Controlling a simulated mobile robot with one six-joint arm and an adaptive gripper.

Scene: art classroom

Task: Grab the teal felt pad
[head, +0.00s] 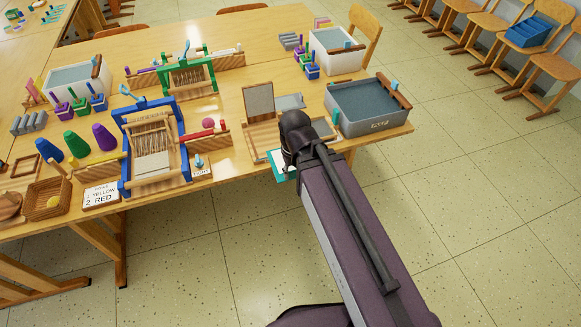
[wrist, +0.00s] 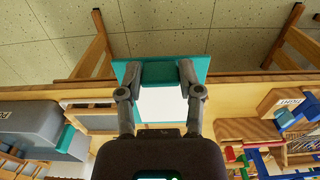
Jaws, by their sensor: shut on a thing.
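In the wrist view the teal felt pad (wrist: 160,73) is a small dark teal block between the two fingertips of my gripper (wrist: 160,76). The fingers are shut on its sides. Right behind it is a white board (wrist: 163,104) with a lighter teal border, at the front edge of the table. I cannot tell whether the pad touches the board. In the head view my gripper and arm hide the pad, and only a teal and white corner of the board (head: 279,172) shows left of the gripper.
The wooden table (head: 225,180) is crowded. A grey bin (head: 385,122) stands right of my gripper, a wooden tray (head: 262,138) with an upright panel behind it. A blue loom (head: 126,160) stands to the left. The floor in front is clear.

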